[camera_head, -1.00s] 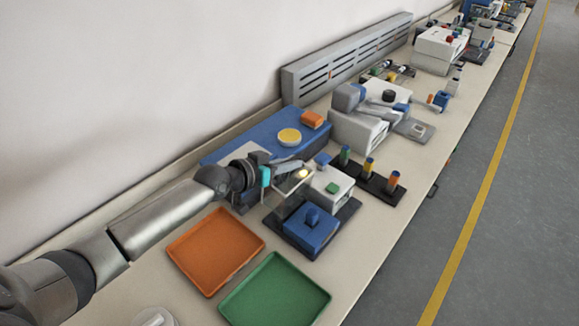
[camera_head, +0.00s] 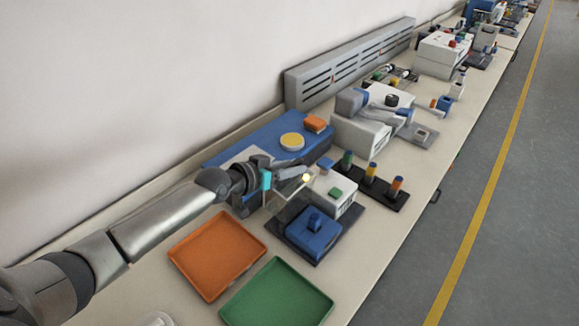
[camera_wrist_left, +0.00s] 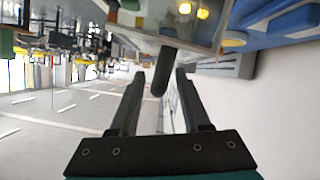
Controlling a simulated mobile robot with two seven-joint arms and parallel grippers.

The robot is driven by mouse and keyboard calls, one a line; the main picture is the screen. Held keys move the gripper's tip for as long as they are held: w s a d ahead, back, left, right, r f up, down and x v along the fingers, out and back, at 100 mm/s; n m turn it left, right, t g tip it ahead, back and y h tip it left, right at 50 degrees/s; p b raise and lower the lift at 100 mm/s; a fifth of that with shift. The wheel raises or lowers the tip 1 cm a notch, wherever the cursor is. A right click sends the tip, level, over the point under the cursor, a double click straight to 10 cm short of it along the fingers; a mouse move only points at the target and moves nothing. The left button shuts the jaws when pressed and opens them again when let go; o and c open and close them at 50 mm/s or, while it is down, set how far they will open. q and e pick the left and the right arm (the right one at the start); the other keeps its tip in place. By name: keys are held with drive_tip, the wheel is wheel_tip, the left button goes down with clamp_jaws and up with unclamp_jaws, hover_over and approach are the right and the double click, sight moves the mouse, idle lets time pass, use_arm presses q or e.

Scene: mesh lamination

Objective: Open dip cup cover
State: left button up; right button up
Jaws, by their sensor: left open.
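My left gripper (camera_head: 297,174) reaches in from the left over the clear cover. In the left wrist view, its two dark fingers (camera_wrist_left: 160,76) stand apart, with a dark rod-like handle (camera_wrist_left: 164,66) showing between their tips. The handle joins the edge of the clear panel (camera_wrist_left: 178,35). Whether the fingers touch it I cannot tell. My right gripper is out of view.
A blue block (camera_head: 314,236) on a dark base stands in front of the unit. An orange tray (camera_head: 217,252) and a green tray (camera_head: 277,296) lie nearer. A rack of coloured cylinders (camera_head: 372,184) is to the right. A blue platform (camera_head: 255,139) lies behind.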

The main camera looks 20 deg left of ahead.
use_arm(q)
drive_tip(key=shift+s, duration=0.1)
drive_tip(key=p+v, duration=0.2)
drive_tip(key=v, duration=1.3)
drive_tip(key=shift+p, duration=0.3)
drive_tip(key=shift+r, duration=0.1)
